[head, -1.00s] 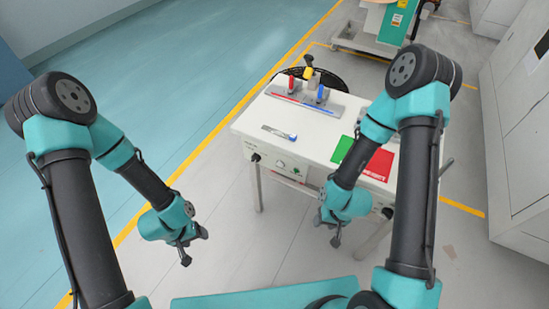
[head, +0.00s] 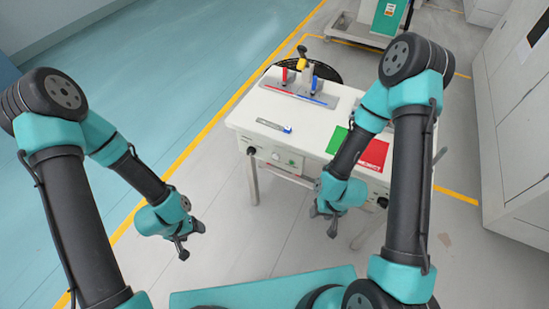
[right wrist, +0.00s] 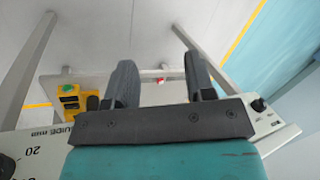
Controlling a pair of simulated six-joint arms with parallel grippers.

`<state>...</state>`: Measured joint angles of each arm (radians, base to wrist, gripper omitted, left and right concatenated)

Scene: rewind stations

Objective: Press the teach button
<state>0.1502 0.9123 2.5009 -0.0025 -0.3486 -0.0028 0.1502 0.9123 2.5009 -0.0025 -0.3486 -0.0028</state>
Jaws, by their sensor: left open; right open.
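The white workbench (head: 245,123) stands ahead, with small controls along its front face. A black knob (head: 251,151) and a small green mark (head: 292,163) show there; I cannot tell which control is the teach button. My left gripper (head: 192,243) is open and empty, left of the bench and nearer to me. My right gripper (head: 323,222) is open and empty, low in front of the bench's right half and apart from it. Its two fingers also show in the right wrist view (right wrist: 158,72), with a yellow control box (right wrist: 70,98) to their left.
On the bench lie a green mat (head: 337,140), a red mat (head: 372,154) and a small blue-ended tool (head: 273,126). A grey fixture (head: 300,90) stands at its back. Grey cabinets (head: 515,120) stand on the right. The floor at left is clear.

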